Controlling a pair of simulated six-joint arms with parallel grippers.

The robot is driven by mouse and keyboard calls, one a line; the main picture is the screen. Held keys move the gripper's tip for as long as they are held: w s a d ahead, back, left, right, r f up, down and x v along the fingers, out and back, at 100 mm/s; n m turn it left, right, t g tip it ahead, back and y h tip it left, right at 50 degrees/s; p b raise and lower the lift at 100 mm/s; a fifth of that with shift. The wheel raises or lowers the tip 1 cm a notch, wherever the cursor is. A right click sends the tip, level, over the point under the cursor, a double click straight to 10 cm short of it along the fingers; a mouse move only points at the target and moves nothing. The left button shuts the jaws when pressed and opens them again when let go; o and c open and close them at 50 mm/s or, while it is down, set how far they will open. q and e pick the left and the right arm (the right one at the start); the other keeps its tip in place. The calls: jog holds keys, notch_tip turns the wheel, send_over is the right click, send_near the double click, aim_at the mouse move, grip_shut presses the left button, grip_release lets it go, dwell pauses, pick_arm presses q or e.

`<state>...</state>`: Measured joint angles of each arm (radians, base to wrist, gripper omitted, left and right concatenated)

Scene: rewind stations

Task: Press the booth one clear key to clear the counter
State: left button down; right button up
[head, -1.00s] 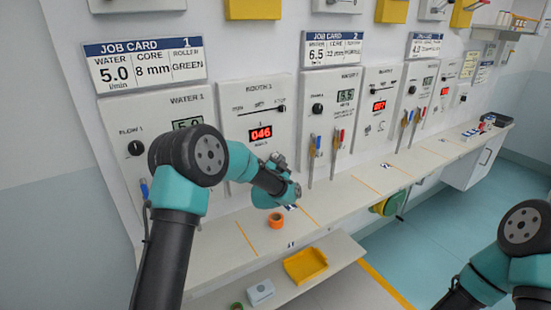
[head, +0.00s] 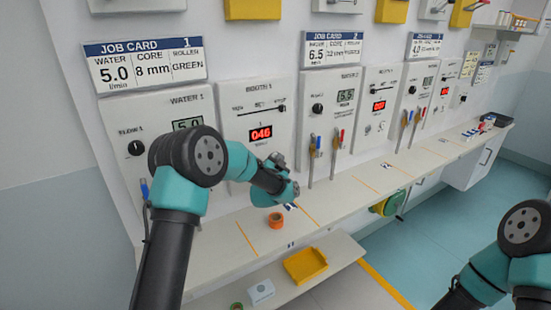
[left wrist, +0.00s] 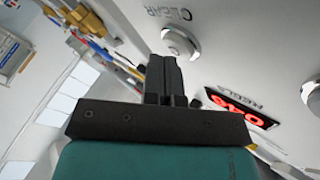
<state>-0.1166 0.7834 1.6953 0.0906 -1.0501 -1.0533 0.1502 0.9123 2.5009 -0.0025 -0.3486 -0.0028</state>
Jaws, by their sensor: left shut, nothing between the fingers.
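The booth 1 panel (head: 262,110) stands on the wall, with a red counter display (head: 261,133) reading 046. The display also shows in the left wrist view (left wrist: 238,108). There, the round pale clear key (left wrist: 181,43), with CLEAR lettered beside it, stands out from the panel just beyond my fingertips. My left gripper (left wrist: 163,62) is shut and empty, its dark fingers pointing at the panel near the key. I cannot tell whether they touch it. In the head view my left gripper (head: 279,163) is at the panel's lower right and hides the key. My right gripper is out of the picture.
A yellow tray (head: 306,265) sits on the lower shelf. Tools with red and blue handles (head: 338,138) hang right of the panel. A second round knob (left wrist: 312,96) shows on the panel.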

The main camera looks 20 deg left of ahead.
pick_arm(q)
jog(key=shift+w+a, duration=0.15)
dwell(0.4)
jog(key=shift+s+d, duration=0.55)
jog(key=shift+s, duration=0.05)
jog(key=shift+d, duration=0.1)
jog(key=s+d, duration=0.3)
jog(key=shift+s+d, duration=0.2)
jog(key=shift+d, duration=0.05)
dwell(0.5)
dwell(0.4)
